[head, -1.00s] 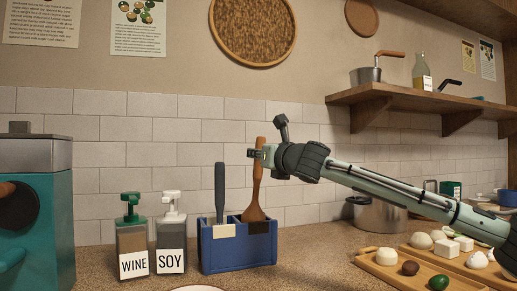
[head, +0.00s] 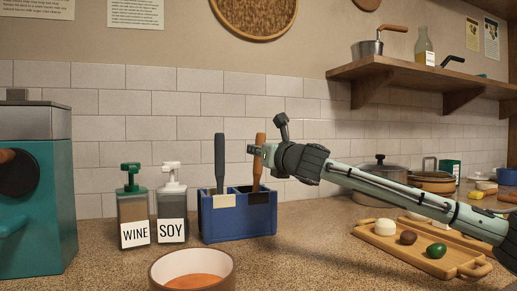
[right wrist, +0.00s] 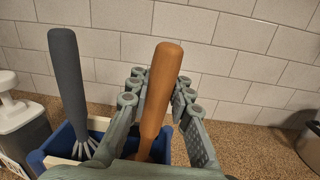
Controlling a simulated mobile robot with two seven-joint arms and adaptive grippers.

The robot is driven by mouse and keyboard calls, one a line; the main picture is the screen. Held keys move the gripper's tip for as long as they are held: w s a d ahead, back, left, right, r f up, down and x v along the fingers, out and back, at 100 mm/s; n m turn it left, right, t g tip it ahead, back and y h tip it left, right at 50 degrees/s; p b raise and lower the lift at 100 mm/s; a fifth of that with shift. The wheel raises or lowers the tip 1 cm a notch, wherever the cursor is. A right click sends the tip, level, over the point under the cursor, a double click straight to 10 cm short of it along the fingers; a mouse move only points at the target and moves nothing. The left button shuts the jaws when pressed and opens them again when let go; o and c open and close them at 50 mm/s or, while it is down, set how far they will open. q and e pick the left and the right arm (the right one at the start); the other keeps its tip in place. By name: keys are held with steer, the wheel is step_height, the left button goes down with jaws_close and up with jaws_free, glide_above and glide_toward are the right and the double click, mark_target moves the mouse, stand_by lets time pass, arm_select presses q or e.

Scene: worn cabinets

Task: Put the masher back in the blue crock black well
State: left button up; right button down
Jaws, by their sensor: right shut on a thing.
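The blue crock (head: 238,226) stands on the counter with two wells, a cream label on the left one and a black label (head: 259,198) on the right one. My right gripper (head: 262,152) is shut on the wooden handle of the masher (head: 258,178), above the black well. The masher stands nearly upright, and its lower end is hidden inside that well; I cannot tell whether it touches the bottom. In the right wrist view the wooden handle (right wrist: 165,85) sits between the fingers. A grey-handled whisk (head: 219,165) stands in the cream well. My left gripper is out of view.
Wine (head: 133,220) and soy (head: 171,215) pump bottles stand close left of the crock. A bowl of orange food (head: 192,272) is in front. A wooden tray (head: 400,248) with food lies at right, a lidded pot (head: 380,175) behind it.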

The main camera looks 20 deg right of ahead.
steer(key=c, duration=1.1)
jaws_free()
steer(key=shift+o, duration=0.2)
steer(key=shift+s, duration=0.1)
steer(key=s+r+p, duration=0.1)
steer(key=s+p, duration=0.2)
steer(key=s, duration=0.5)
steer(key=shift+d+r, duration=0.3)
steer(key=shift+d, duration=0.15)
steer(key=shift+w, duration=0.1)
